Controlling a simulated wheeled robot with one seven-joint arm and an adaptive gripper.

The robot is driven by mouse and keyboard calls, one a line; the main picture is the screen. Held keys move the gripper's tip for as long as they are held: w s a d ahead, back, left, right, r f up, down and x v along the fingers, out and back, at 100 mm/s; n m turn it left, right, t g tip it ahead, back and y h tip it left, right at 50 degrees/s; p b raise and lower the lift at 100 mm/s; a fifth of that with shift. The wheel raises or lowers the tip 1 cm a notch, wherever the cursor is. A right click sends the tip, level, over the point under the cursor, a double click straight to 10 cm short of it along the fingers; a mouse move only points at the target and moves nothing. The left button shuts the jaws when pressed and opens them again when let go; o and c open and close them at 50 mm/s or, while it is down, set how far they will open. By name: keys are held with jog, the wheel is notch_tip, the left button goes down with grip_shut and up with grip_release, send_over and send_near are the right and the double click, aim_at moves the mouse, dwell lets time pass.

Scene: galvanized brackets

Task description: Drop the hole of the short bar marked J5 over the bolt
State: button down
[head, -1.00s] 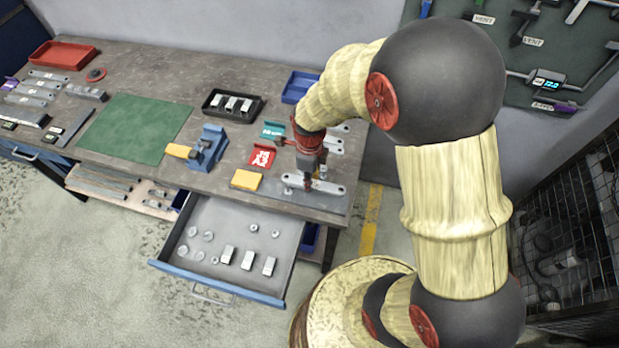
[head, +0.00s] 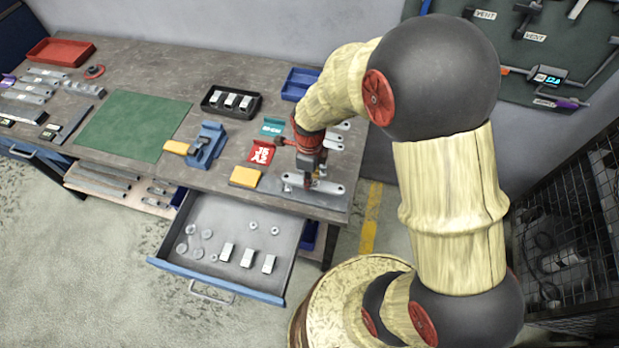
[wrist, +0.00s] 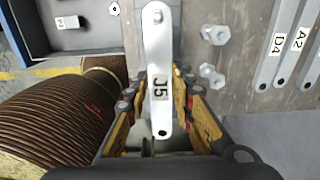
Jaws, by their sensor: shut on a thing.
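The short bar marked J5 (wrist: 158,62) is pale metal with rounded ends and lies lengthwise between the fingers of my gripper (wrist: 160,105) in the wrist view. Its near end has a dark open hole. A round grey spot shows at its far end; I cannot tell whether this is the bolt in the hole. In the head view my gripper (head: 312,180) is low over the right end of the bench, with the bar (head: 328,187) at its tips, over a grey plate (head: 300,199). The fingers hide part of the bar there.
Two bolt-like fittings (wrist: 214,35) stand right of the bar in the wrist view. Bars marked D4 (wrist: 273,60) and A2 lie farther right. The open drawer (head: 205,262) juts out below the bench. A yellow block (head: 245,177) and blue vise (head: 207,146) are left of my gripper.

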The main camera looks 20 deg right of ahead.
aim_at(309, 194)
jog(key=shift+f+b, duration=1.75)
jog(key=shift+f, duration=1.1)
jog(key=c, duration=1.5)
grip_release()
jog(key=shift+o, duration=0.2)
jog(key=shift+r, duration=0.1)
notch_tip(309, 194, up, 12)
jog(key=shift+f, duration=0.1)
